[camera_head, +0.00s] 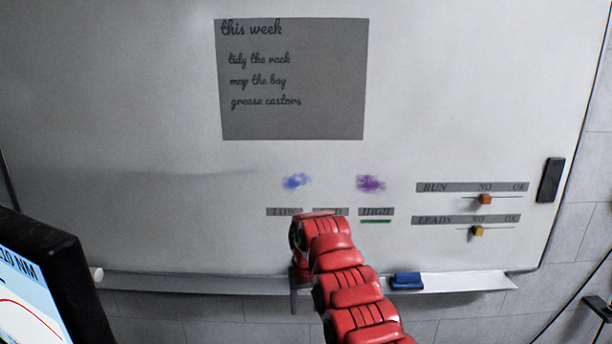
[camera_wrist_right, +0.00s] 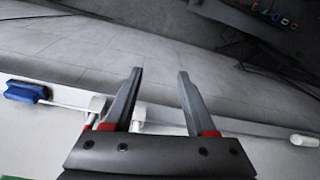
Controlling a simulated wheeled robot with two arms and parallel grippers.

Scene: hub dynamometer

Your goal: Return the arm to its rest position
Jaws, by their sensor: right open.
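My right arm (camera_head: 345,280), in red segments, reaches up from the bottom of the head view to the whiteboard (camera_head: 120,130). My right gripper (camera_head: 294,292) is mostly hidden behind its wrist there and points down by the ledge. In the right wrist view the gripper (camera_wrist_right: 160,73) is open, with two dark fingers apart and nothing between them. My left gripper is not in view.
A ledge (camera_head: 220,285) runs under the board and holds a blue eraser (camera_head: 407,280). A white cylinder (camera_wrist_right: 304,140) lies at right in the wrist view. Two sliders (camera_head: 485,199) (camera_head: 478,231) sit at right. A dark monitor (camera_head: 70,270) stands at lower left.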

